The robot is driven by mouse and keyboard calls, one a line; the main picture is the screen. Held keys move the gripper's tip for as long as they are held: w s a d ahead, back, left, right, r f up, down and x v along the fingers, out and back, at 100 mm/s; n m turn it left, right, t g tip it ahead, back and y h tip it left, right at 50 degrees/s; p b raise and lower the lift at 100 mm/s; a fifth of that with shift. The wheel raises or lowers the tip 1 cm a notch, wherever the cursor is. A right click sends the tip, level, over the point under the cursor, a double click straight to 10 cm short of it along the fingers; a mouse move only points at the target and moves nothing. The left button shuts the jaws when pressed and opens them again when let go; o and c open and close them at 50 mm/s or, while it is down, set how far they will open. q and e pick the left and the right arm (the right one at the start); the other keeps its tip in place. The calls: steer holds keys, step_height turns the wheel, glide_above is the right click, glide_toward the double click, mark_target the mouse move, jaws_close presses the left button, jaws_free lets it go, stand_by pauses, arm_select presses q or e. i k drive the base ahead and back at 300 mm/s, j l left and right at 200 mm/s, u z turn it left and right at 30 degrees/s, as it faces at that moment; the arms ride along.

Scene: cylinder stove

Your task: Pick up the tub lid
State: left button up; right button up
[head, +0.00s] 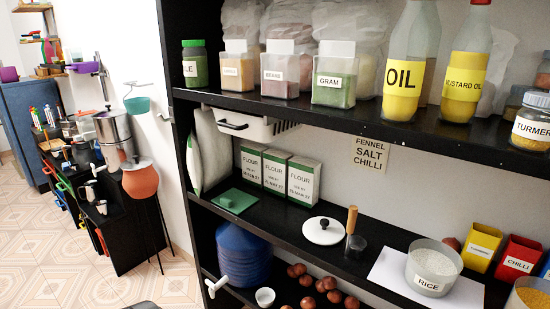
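Two lids lie on the middle black shelf, and I cannot tell from their looks which one is the tub lid. A round white lid (323,231) with a black knob lies flat near the shelf's front edge. A flat green square lid-like piece (235,201) with a small raised grip lies farther left, in front of the flour packs. Both look uncovered, with nothing on top of them. Neither of my grippers is in view.
A wooden-handled tool (351,221) stands just right of the white lid. A rice tub (433,267) stands on white paper farther right. Flour packs (276,171) stand behind. The upper shelf (340,116) overhangs. A blue ribbed container (243,255) and onions are below.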

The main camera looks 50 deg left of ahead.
mark_target(319, 230)
steer(key=u, duration=1.25)
